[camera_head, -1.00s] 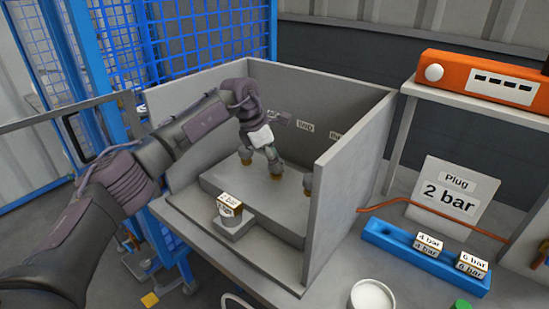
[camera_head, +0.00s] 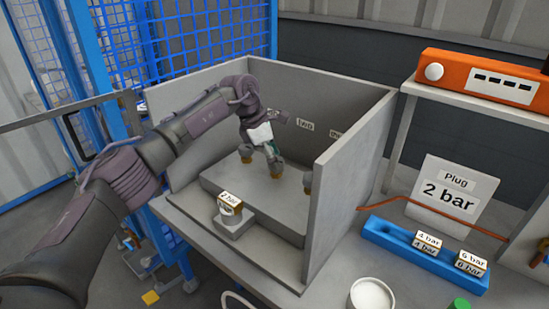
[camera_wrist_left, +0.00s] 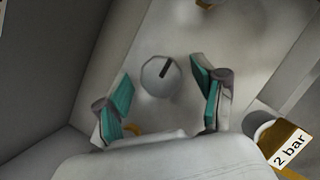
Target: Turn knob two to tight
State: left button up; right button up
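Three knobs stand in a row on the grey block inside the open-topped box: a left one (camera_head: 245,156), a middle one (camera_head: 276,170) and a right one (camera_head: 307,185). A label reading "two" (camera_head: 305,125) is on the back wall, behind the row. My left gripper (camera_head: 268,147) is above the middle knob. In the left wrist view, its teal-padded fingers (camera_wrist_left: 164,97) are apart, on either side of a round grey knob (camera_wrist_left: 160,77) with a dark pointer mark. Contact cannot be seen. My right gripper is out of view.
The box's right wall (camera_head: 350,180) stands close by the row. A block marked "2 bar" (camera_head: 230,200) sits on a small step in front. To the right are a blue rack (camera_head: 395,238) with marked blocks, a "Plug 2 bar" sign (camera_head: 450,196) and a white round container (camera_head: 371,295).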

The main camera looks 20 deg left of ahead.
pick_arm(q)
jog(key=v, duration=1.2)
jog(key=shift+s+f, duration=0.1)
